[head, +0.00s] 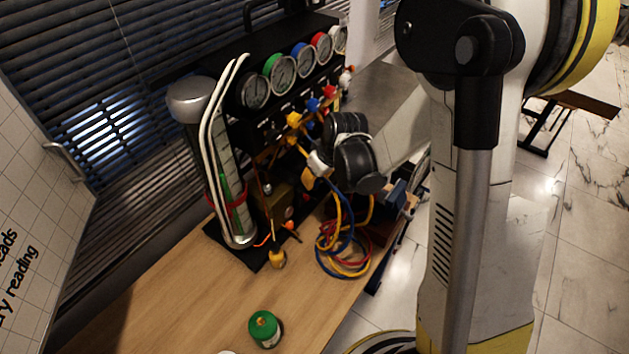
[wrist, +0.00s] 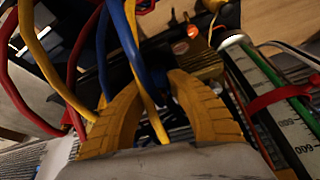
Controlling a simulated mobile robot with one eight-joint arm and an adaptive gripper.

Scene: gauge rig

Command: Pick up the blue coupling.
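A small blue coupling (head: 313,104) shows in the head view on the gauge rig, between a red one and a yellow one. My gripper (head: 309,176) is at the rig's front, below and close to the couplings in that picture; its fingers are mostly hidden. In the wrist view my gripper's two ribbed yellow-orange fingers (wrist: 155,80) stand apart with a gap between their tips. A blue hose and a yellow hose cross the gap; I see no grip on them. I cannot make out the blue coupling in the wrist view.
Red, yellow and blue hoses (head: 345,250) hang coiled at the bench edge. A flow tube with white pipes (head: 222,170) stands left of the gripper. A row of gauges (head: 283,73) is above. A green-topped canister (head: 265,328) stands on the otherwise mostly clear wooden bench (head: 185,300).

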